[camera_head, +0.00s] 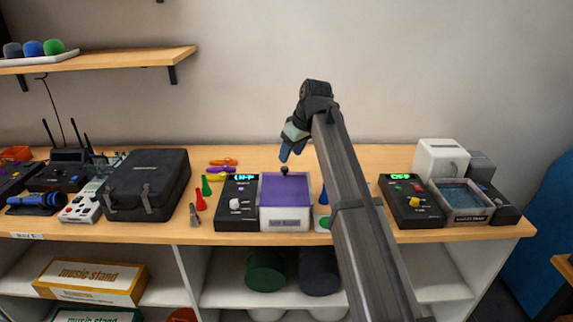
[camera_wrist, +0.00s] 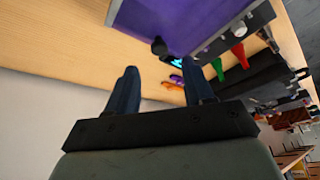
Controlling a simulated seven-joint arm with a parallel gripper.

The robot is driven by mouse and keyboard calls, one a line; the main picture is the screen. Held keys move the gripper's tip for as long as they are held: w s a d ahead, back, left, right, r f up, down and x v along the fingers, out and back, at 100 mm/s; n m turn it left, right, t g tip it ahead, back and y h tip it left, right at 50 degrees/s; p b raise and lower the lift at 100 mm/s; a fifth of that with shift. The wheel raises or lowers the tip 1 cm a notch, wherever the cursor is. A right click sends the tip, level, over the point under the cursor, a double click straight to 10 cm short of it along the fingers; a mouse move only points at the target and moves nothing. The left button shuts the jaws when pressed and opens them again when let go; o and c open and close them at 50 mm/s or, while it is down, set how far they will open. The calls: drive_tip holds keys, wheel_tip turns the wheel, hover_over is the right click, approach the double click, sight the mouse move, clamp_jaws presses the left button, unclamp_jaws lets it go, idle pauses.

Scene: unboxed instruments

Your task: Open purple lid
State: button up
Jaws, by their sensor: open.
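The purple lid (camera_head: 286,192) lies flat and closed on a white box (camera_head: 287,225) on the wooden counter, left of my arm in the head view. A small black knob (camera_head: 285,171) stands at the lid's back edge. My gripper (camera_head: 284,157) is above and just behind the knob, apart from it. In the wrist view the lid (camera_wrist: 185,22) is at the top, with the knob (camera_wrist: 159,46) just beyond and between my open fingers (camera_wrist: 160,85). Nothing is between the fingertips.
A black control box (camera_head: 236,203) adjoins the white box on the left. A second control box (camera_head: 411,201) and an open-topped grey container (camera_head: 462,198) stand to the right. A black case (camera_head: 147,185) and colored pieces lie left. The counter behind the lid is clear.

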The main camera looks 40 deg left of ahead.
sight(285, 168)
drive_tip(key=shift+x, duration=3)
clamp_jaws()
